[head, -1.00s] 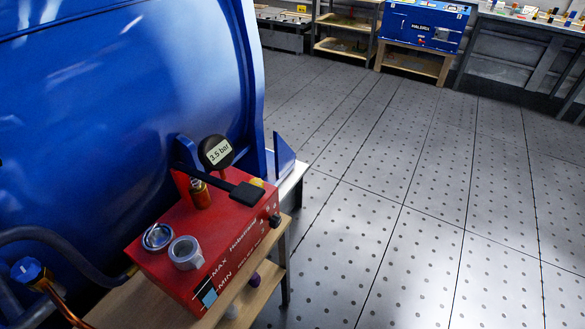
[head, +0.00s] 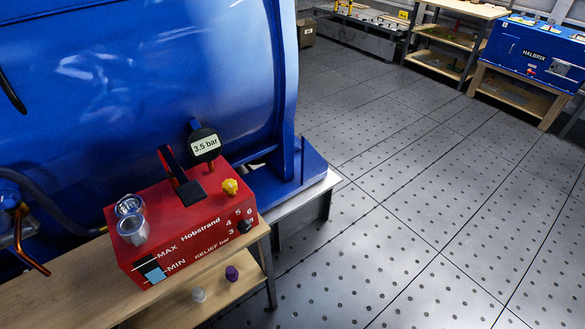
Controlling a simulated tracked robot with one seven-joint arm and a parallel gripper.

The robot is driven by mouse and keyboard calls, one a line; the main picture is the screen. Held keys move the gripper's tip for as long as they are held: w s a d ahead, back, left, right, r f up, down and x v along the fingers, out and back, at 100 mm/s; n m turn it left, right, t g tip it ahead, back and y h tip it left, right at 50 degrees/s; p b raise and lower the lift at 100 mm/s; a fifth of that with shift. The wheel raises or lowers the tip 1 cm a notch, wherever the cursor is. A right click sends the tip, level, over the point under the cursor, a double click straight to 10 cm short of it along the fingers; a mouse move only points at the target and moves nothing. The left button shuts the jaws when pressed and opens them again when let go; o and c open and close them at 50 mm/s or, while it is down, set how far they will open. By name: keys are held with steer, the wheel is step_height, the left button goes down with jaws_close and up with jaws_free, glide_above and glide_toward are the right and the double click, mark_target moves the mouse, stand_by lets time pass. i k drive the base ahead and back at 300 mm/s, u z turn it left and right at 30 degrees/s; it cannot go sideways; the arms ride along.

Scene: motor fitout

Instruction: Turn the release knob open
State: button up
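A red Hobstrand hand pump box (head: 185,238) stands on a wooden-topped bench beside a big blue machine. A small yellow knob (head: 230,187) sits on its top at the right, and a black knob (head: 244,227) is on its front face by the RELIEF bar scale. I cannot tell from a label which one is the release knob, nor how far either is turned. A black lever (head: 187,185) lies over the box, in front of a gauge (head: 205,144) reading 3.5 bar. My gripper is not in view.
A clear cup-like part (head: 132,228) stands on the box's left end. A white cap (head: 199,295) and a purple cap (head: 232,273) are on the lower shelf. The dotted grey floor (head: 400,230) is open to the right. A blue HALBRIX box (head: 530,50) stands far right.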

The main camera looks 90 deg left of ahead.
mark_target(229, 185)
steer(key=z, duration=0.5)
steer(key=i, duration=0.2)
steer(key=u, duration=3.15)
steer(key=i, duration=0.45)
steer(key=z, duration=0.35)
steer(key=k, duration=0.45)
steer(key=u, duration=0.4)
steer(key=i, duration=0.4)
steer(key=z, duration=0.3)
